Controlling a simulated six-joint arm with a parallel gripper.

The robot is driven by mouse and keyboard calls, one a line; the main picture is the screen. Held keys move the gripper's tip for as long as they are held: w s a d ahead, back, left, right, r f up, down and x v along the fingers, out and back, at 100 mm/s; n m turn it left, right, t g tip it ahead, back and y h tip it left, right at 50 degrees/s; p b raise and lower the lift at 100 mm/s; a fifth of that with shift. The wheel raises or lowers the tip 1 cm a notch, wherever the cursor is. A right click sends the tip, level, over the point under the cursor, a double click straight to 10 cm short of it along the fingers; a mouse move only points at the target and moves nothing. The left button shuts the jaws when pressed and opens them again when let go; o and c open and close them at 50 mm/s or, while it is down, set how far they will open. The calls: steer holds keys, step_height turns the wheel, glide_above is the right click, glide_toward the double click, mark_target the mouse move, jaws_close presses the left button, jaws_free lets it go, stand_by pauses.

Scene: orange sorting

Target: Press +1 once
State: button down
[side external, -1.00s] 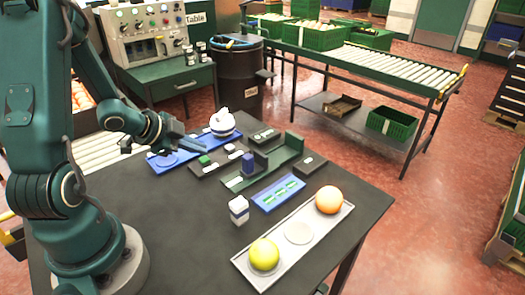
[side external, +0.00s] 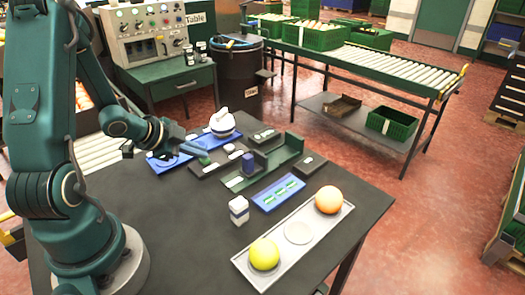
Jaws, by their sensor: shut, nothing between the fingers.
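My gripper (side external: 204,152) is shut and empty, pointing right over the far side of the table. Its tip is right by a small green button (side external: 204,162) on a dark panel (side external: 199,171). I cannot tell whether the tip touches the button. No +1 marking is legible at this size, so I cannot tell which control bears it. A dark panel (side external: 265,142) with small green and white parts lies behind to the right, and a smaller dark panel (side external: 320,171) with a white mark lies further right.
A green channel (side external: 284,160), a blue block (side external: 248,163), a blue tray (side external: 262,205), a white bottle (side external: 239,211) and a pale tray (side external: 272,276) with yellow and orange fruit stand nearby. The front-left tabletop is clear.

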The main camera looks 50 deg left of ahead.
mark_target(200, 164)
steer(key=shift+f, duration=0.25)
stand_by(0.5)
steer(key=shift+r, duration=0.95)
step_height(200, 164, up, 5)
stand_by(0.3)
stand_by(0.5)
